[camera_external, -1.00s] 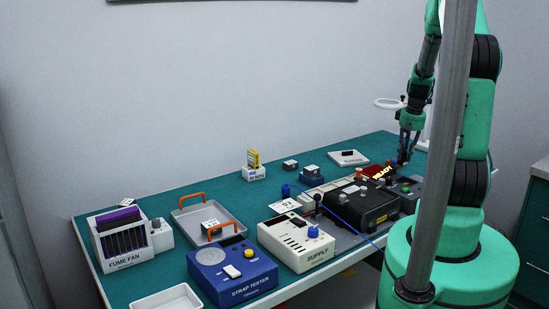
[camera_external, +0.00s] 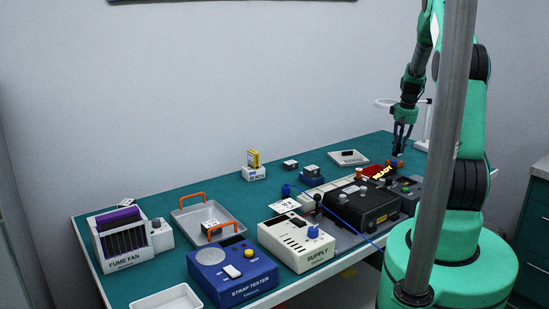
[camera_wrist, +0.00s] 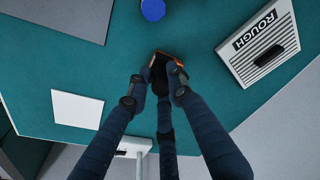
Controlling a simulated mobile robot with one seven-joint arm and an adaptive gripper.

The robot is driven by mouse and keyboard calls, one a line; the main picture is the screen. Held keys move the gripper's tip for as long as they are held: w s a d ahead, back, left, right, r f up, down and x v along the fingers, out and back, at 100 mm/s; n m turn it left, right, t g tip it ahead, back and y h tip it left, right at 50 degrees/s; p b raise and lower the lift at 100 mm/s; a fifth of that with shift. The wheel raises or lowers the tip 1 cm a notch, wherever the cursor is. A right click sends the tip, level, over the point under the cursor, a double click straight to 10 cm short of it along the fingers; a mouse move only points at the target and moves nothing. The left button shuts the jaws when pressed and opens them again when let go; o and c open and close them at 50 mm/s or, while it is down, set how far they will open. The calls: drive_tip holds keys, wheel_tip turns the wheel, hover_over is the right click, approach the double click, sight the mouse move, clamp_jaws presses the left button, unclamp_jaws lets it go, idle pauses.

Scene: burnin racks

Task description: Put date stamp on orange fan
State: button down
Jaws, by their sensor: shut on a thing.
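My gripper (camera_external: 399,152) is shut on a small orange and black block (camera_wrist: 170,62), seen between the fingertips in the wrist view. I take it to be the orange fan; the fingers cover much of it. In the external view it is a tiny orange patch at the fingertips, too small to make out. A round blue cap (camera_wrist: 153,9) lies just ahead of the fingertips, apart from them, at the top edge of the wrist view. I cannot tell which object is the date stamp.
A white block marked ROUGH (camera_wrist: 262,45) lies right of my fingers in the wrist view. A white square (camera_wrist: 83,108) and a grey mat (camera_wrist: 60,15) lie left. Black equipment (camera_external: 362,207), a white SUPPLY box (camera_external: 300,246) and a blue STRAP TESTER (camera_external: 236,276) line the front.

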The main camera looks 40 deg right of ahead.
sight(397, 150)
drive_tip(key=shift+w+d+f, duration=0.2)
drive_tip(key=shift+w+d, duration=1.1)
drive_tip(key=shift+w, duration=0.1)
drive_tip(key=shift+f, duration=0.1)
drive_tip(key=shift+f+b, duration=0.45)
drive_tip(key=shift+f, duration=1.2)
drive_tip(key=c, duration=1.5)
unclamp_jaws()
drive_tip(key=shift+f, duration=0.1)
drive_tip(key=shift+c, duration=0.2)
wheel_tip(397, 150, up, 12)
drive_tip(key=s+p, duration=0.1)
drive_tip(key=shift+s+a+p, duration=0.3)
drive_tip(key=shift+s+p, duration=0.05)
drive_tip(key=shift+p, duration=0.05)
